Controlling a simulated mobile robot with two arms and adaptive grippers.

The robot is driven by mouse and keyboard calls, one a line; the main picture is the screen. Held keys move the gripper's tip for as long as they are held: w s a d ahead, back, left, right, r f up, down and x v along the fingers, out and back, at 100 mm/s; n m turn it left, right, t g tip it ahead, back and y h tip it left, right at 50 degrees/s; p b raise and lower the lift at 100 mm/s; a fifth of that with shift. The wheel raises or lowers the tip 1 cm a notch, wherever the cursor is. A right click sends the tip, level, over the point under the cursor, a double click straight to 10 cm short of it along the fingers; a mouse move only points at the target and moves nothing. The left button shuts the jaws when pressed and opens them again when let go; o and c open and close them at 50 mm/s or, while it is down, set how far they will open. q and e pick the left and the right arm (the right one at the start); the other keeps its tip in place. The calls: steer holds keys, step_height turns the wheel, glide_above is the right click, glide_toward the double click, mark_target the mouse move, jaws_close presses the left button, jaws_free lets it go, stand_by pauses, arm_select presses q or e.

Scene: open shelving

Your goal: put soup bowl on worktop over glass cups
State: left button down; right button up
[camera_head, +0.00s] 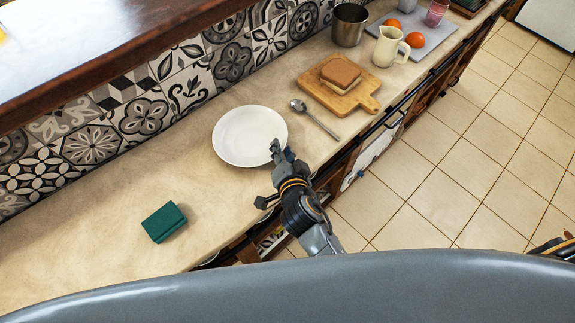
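A white, shallow round dish (240,140), which looks like the soup bowl, sits upright on the beige worktop (110,240). A pinkish glass cup (436,13) stands far off at the top right, on a grey tray (440,32). Some pale items show in the open shelving below the worktop, too small to tell.
A teal box-like item (164,222) lies left of the dish. A spoon (315,118), a wooden board (358,101) with a brown-topped block, a cream jug (390,46) and a metal pot (349,25) stand to the right. A patterned tile wall backs the worktop.

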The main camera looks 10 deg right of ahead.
steer(key=b+v, duration=0.1)
steer(key=v, duration=0.8)
steer(key=shift+w, duration=0.1)
steer(key=shift+f, duration=0.1)
